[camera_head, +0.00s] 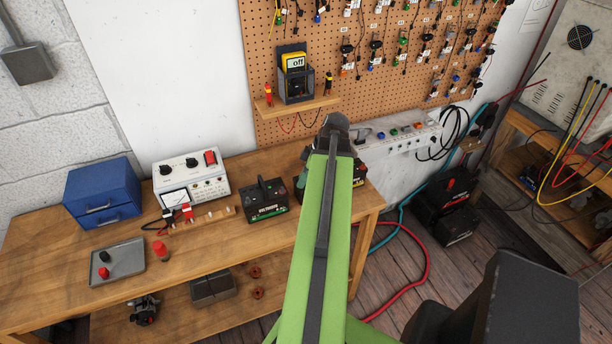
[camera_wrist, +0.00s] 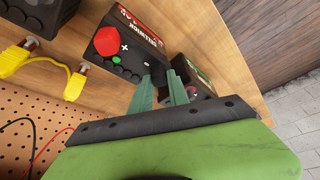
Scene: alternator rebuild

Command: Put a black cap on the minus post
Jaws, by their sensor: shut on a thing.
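In the wrist view a black battery (camera_wrist: 133,30) has a large red cap (camera_wrist: 109,41) beside its plus mark. A second dark battery (camera_wrist: 184,65) shows just to its right, partly behind the fingers. My gripper (camera_wrist: 163,92), with green fingers, is shut on a small dark thing that looks like a black cap. The fingers hide most of it. I cannot make out the minus post. A loose black cap (camera_head: 104,256) and a red cap (camera_head: 104,272) lie in the grey tray (camera_head: 130,262).
Another battery (camera_head: 265,200) stands on the bench left of my arm. A power supply (camera_head: 191,180) and blue drawers (camera_head: 103,193) stand farther left. A yellow lead (camera_wrist: 40,68) lies near the pegboard (camera_wrist: 70,130).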

